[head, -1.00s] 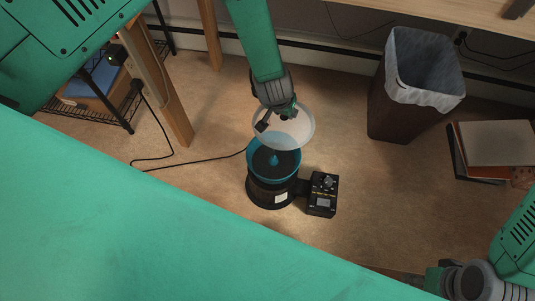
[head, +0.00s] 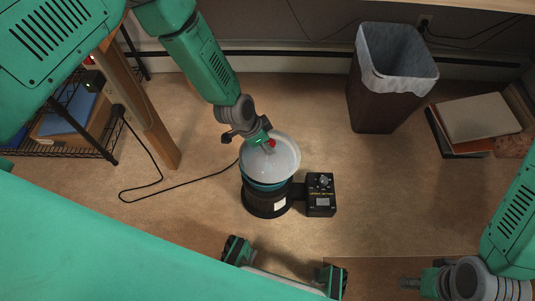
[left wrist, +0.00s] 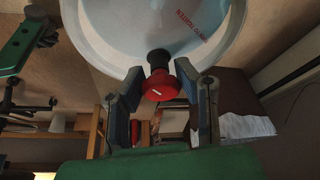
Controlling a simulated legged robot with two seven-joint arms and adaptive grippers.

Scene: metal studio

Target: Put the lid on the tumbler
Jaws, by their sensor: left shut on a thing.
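The tumbler is a black drum base with a teal bowl (head: 252,186) on the floor in the head view, with a black control box (head: 320,194) at its right. The pale translucent lid (head: 281,164) covers most of the bowl opening, with a little teal rim visible below it. I cannot tell whether it rests on the rim. My left gripper (head: 266,146) is shut on the lid's red knob, which shows in the left wrist view (left wrist: 160,85) between the two fingers. My right gripper (head: 412,284) is at the lower right, away from the tumbler; its jaws are unclear.
A lined waste bin (head: 375,106) stands at the upper right, with stacked books (head: 480,118) beyond it. A wooden leg (head: 155,135) and wire shelf (head: 70,148) are at the left. A black cable (head: 170,192) runs left from the tumbler. Floor right of the control box is clear.

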